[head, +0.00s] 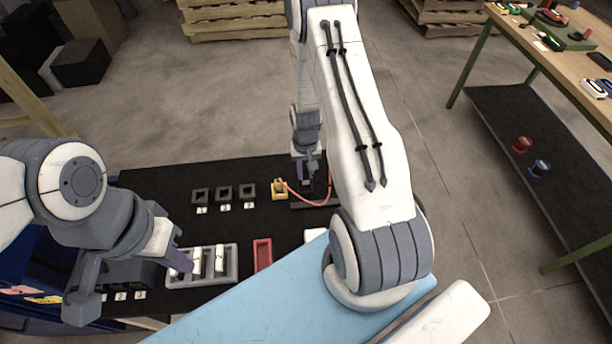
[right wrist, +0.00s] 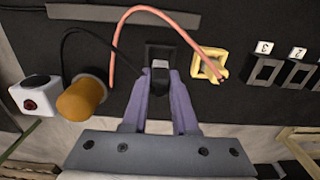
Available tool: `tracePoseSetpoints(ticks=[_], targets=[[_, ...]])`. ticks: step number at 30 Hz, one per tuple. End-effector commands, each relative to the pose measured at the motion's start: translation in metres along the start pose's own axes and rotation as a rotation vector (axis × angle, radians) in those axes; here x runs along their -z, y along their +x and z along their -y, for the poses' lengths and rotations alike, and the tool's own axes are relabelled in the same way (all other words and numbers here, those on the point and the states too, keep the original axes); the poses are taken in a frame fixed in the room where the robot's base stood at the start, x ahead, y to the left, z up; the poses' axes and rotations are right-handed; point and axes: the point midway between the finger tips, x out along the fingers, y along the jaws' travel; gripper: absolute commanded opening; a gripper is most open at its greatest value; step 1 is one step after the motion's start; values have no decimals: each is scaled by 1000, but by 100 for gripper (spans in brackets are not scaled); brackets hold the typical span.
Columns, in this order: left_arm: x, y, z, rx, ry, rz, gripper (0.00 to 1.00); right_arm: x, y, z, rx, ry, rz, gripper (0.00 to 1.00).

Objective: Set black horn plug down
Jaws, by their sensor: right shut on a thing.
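My right gripper (right wrist: 160,85) is shut on the black horn plug (right wrist: 160,66), with its purple fingers on either side of it. The plug is at a black holder (right wrist: 160,50) on the black mat; I cannot tell whether it is seated. A black cable (right wrist: 95,38) arches from near the plug to an orange cylinder (right wrist: 82,97). In the head view my right gripper (head: 309,172) points down at the mat's far right, and the plug is hard to make out there. My left gripper (head: 132,282) appears open and empty, at the near left beside a grey tray.
A yellow socket (right wrist: 208,66) with a pink cable sits right beside the holder in the wrist view. Numbered black sockets (head: 224,193) stand left of it in the head view. The grey tray (head: 232,276) holds white cylinders; a red tray (head: 262,256) is beside it.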

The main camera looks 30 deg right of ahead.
Motion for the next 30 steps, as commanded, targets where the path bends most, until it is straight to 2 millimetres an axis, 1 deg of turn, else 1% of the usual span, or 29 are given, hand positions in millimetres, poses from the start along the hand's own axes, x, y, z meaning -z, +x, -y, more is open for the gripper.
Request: tracePoseSetpoints(ticks=[1, 3, 7, 10, 16, 20, 21, 23, 30], targets=[[0, -6, 0, 0, 1, 0, 0, -1, 6, 0, -1, 0, 4, 0], [0, -10, -1, 0, 1, 0, 0, -2, 15, 0, -1, 0, 5, 0], [1, -14, -1, 0, 2, 0, 0, -1, 29, -1, 0, 0, 2, 0], [1, -14, -1, 0, 3, 0, 0, 0, 34, -1, 0, 0, 0, 0], [1, -13, -1, 0, 3, 0, 0, 0, 34, -1, 0, 0, -1, 0], [0, -9, -1, 0, 2, 0, 0, 0, 38, -1, 0, 0, 0, 0], [0, -10, -1, 0, 2, 0, 0, 0, 37, -1, 0, 0, 0, 34], [1, -11, -1, 0, 2, 0, 0, 0, 37, -1, 0, 0, 0, 57], [1, -11, -1, 0, 2, 0, 0, -1, 37, -1, 0, 0, 0, 57]])
